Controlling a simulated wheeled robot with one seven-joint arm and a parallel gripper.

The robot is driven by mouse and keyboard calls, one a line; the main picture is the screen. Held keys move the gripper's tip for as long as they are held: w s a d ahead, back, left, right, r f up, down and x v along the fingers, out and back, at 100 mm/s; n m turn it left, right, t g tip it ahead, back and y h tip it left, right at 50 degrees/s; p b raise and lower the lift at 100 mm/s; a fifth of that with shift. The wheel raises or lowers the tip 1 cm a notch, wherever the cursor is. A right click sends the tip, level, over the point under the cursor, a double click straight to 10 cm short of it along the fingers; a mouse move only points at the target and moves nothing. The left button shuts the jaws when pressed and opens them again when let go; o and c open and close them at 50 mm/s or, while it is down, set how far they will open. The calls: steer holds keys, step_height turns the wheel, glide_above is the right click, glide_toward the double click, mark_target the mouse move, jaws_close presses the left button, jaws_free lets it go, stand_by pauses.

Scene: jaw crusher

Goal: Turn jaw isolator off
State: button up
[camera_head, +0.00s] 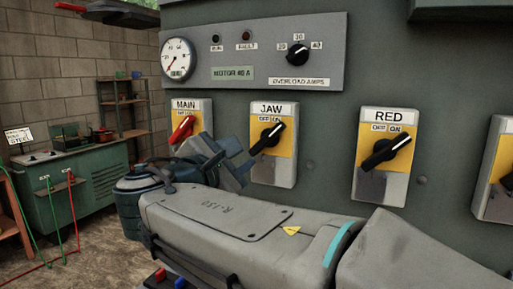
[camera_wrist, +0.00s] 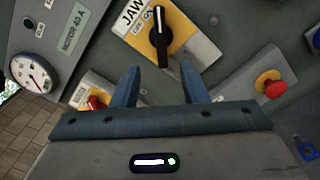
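The jaw isolator (camera_head: 273,170) is a grey and white plate with a yellow field, labelled JAW, on the green panel. Its black handle (camera_head: 267,137) tilts up to the right, toward the ON mark. In the wrist view the same handle (camera_wrist: 160,37) stands nearly upright in the picture. My gripper (camera_head: 236,160) is at the lower left of the jaw isolator in the head view. In the wrist view its two blue-grey fingers (camera_wrist: 160,69) are apart with nothing between them. The handle's lower end shows just beyond the fingertips; contact cannot be told.
The MAIN isolator with a red handle (camera_head: 182,129) is left of JAW. The RED isolator (camera_head: 386,155) is to the right. A gauge (camera_head: 177,59) and a small black selector knob (camera_head: 298,54) sit above. A red mushroom button (camera_wrist: 271,84) shows at the wrist view's right.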

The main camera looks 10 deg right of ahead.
mark_target(266, 139)
steer(key=x, duration=1.3)
steer(key=shift+d+p, duration=0.1)
steer(key=shift+p, duration=0.2)
jaws_close()
